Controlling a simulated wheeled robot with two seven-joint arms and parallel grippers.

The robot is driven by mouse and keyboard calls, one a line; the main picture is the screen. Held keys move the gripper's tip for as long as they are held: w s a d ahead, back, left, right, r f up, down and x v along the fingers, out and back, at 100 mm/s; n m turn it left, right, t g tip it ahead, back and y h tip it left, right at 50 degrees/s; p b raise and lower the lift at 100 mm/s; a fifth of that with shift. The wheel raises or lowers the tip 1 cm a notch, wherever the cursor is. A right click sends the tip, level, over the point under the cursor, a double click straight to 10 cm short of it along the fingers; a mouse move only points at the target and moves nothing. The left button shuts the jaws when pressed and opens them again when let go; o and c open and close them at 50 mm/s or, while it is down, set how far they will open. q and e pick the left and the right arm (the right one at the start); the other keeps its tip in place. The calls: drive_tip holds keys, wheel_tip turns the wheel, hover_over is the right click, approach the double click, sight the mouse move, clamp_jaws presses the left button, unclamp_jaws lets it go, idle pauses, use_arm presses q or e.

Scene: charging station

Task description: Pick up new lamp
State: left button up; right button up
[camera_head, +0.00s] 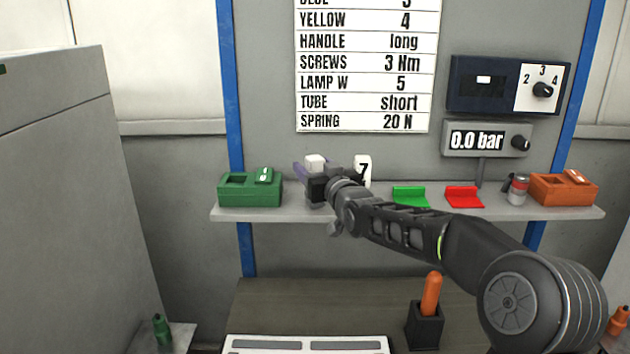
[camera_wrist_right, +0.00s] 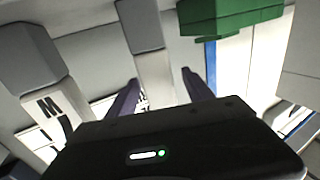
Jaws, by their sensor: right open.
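My right gripper (camera_head: 308,176) is open at the shelf, beside the green box. A small white block (camera_head: 315,162), apparently a lamp, shows at its fingers. In the right wrist view, a white and grey block (camera_wrist_right: 152,72) with a partly hidden dark label stands between the spread purple fingers (camera_wrist_right: 160,92). I cannot tell whether they touch it. A second white block, marked 7 (camera_head: 362,168), stands to the right, partly behind my wrist. It seems to be the labelled block (camera_wrist_right: 45,108) at left in the wrist view. My left gripper is not in view.
The green box (camera_head: 248,192) is close left of the gripper; it also shows in the wrist view (camera_wrist_right: 235,20). Green (camera_head: 411,197) and red (camera_head: 464,197) holders, a small can (camera_head: 518,190) and an orange box (camera_head: 563,190) stand along the shelf (camera_head: 560,214). An orange handle (camera_head: 431,294) stands below.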

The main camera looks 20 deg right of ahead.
idle(0.3)
clamp_jaws()
idle(0.6)
